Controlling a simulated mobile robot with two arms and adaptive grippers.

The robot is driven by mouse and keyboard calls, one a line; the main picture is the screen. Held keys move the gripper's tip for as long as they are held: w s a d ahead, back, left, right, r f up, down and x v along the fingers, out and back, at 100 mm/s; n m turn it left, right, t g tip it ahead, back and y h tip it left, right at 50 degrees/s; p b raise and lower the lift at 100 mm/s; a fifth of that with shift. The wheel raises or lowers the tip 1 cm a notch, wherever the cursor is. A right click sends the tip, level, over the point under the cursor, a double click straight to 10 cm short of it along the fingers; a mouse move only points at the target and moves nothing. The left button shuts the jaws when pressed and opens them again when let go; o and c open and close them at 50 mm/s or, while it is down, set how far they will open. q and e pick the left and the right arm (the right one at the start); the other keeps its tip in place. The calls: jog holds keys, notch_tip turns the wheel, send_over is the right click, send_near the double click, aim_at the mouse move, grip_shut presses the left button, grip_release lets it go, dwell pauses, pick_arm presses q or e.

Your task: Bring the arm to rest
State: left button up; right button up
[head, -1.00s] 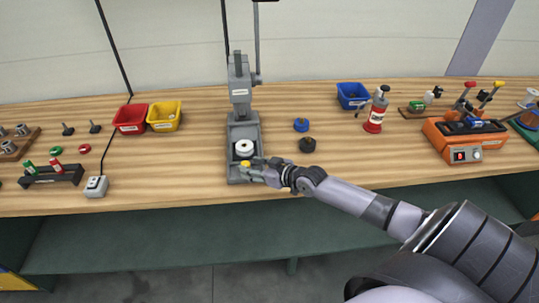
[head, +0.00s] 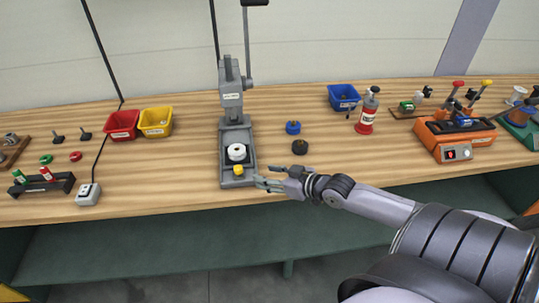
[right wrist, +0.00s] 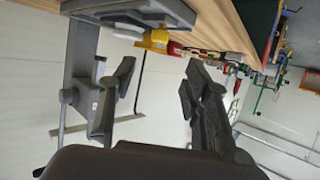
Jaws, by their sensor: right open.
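My right gripper (head: 262,184) is open and empty, just right of the front of the grey press (head: 232,98), by the table's front edge. Its two dark fingers (right wrist: 157,88) stand wide apart in the right wrist view, with nothing between them. A white ring-shaped part (head: 237,152) sits on the press base. A yellow knob (head: 239,169) is in front of it, a little left of my fingertips and apart from them. My left gripper is not in view.
Blue (head: 293,127) and black (head: 299,147) knobs stand right of the press. A red-and-white bottle (head: 367,112), a blue bin (head: 343,97) and an orange machine (head: 455,139) are further right. Red (head: 122,125) and yellow (head: 156,121) bins stand left. The wood between is clear.

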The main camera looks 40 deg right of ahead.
dwell(0.3)
jog(key=s+a+f+n+g, duration=0.1)
jog(key=s+a+f+g, duration=0.5)
jog(key=s+a, duration=0.5)
jog(key=s+a+m+g+h, duration=0.2)
jog(key=s+a+g+h, duration=0.3)
jog(key=s, duration=0.7)
notch_tip(320, 180, down, 28)
jog(key=s+a+r+y+b, duration=0.1)
jog(key=y+b, duration=0.1)
jog(key=s+d+f+g+b, duration=0.1)
jog(key=s+d+f+b, duration=0.1)
jog(key=s+f, duration=1.5)
notch_tip(320, 180, down, 2)
jog(key=shift+s+d+f+n, duration=0.1)
jog(key=shift+s+d+n, duration=0.1)
jog(key=shift+d+n, duration=0.3)
